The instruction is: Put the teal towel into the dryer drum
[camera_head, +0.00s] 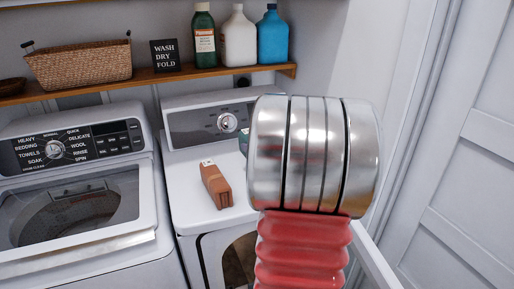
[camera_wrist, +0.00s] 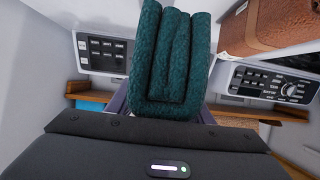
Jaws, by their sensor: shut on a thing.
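The teal towel (camera_wrist: 168,62), folded into thick layers, is in my gripper (camera_wrist: 165,100), shut on it in the wrist view. The gripper's dark fingers show partly at the towel's lower sides. In the head view the silver and red part of my arm hides the gripper; only a sliver of the teal towel (camera_head: 243,140) shows at its left edge, above the dryer top. The dryer (camera_head: 185,157) is the white machine on the right. Its dark drum opening (camera_head: 238,262) shows low in front, partly behind my arm. Its door (camera_head: 377,262) appears swung open to the right.
A brown folded item (camera_head: 216,185) with a white label lies on the dryer top. The washer (camera_head: 150,225) stands at left with a see-through lid. A wooden shelf (camera_head: 160,75) above bears a basket (camera_head: 80,65), a sign and bottles. A white panelled door (camera_head: 460,150) is at right.

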